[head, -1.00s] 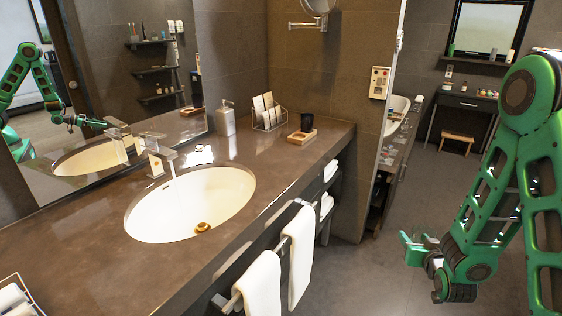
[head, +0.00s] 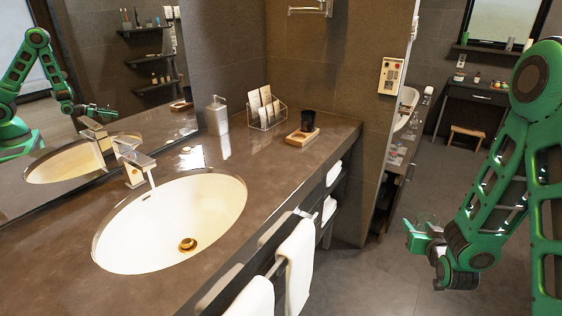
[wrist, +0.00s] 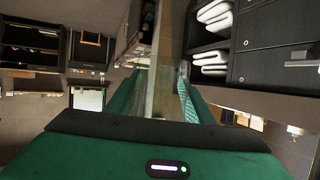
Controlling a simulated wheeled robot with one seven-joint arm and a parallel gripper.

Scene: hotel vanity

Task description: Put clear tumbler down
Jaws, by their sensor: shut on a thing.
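My gripper (head: 416,236) is at the right of the head view, held out over the floor beyond the right end of the vanity counter (head: 260,165). It is shut on the clear tumbler (head: 429,219), which shows faintly as a see-through shape at the fingers. In the wrist view my green fingers (wrist: 160,95) point away from the camera with a gap between them. The tumbler is too transparent to make out clearly there. The gripper and tumbler are apart from the counter.
White towels (head: 297,265) hang in front. Bare counter lies between sink and tray.

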